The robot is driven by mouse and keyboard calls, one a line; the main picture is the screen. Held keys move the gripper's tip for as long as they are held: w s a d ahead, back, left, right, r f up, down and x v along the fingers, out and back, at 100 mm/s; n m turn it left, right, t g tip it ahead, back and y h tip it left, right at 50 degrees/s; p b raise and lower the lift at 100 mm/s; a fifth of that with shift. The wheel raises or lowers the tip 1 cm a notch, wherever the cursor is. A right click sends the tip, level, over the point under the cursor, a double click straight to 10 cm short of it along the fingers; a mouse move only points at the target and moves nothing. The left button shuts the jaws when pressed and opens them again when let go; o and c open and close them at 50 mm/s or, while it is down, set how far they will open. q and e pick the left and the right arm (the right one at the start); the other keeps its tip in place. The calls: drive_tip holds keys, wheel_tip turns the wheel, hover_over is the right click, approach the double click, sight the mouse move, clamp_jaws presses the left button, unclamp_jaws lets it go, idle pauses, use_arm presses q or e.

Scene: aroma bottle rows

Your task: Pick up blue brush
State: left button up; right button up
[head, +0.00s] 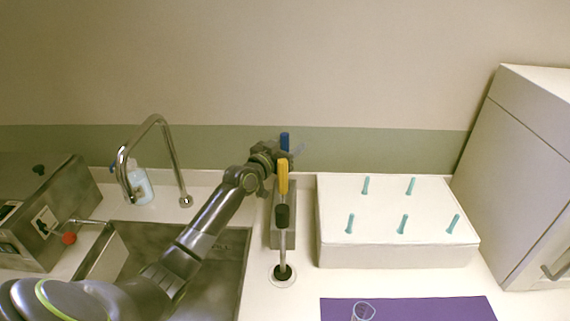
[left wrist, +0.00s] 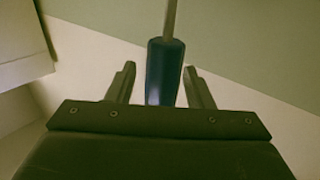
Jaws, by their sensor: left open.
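The blue brush (head: 284,141) stands upright at the back of the narrow grey holder, its blue part showing above my gripper in the head view. In the left wrist view the blue brush (left wrist: 165,72) lies between the two fingers, with a thin grey shaft running up from it. My left gripper (head: 283,154) is at the blue brush, and in the left wrist view my left gripper (left wrist: 158,85) is open with a finger on each side and small gaps visible. A yellow-handled brush (head: 283,178) and a black-topped one (head: 282,216) stand in front of it. My right gripper is not in view.
The grey holder (head: 275,228) stands between the sink (head: 237,262) and a white box (head: 345,256) with several teal pegs. A tall faucet (head: 171,160) and a bottle (head: 142,186) are at the left. A purple mat (head: 440,308) lies in front; a white cabinet (head: 520,170) stands right.

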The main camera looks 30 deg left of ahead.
use_arm(q)
clamp_jaws()
idle(0.3)
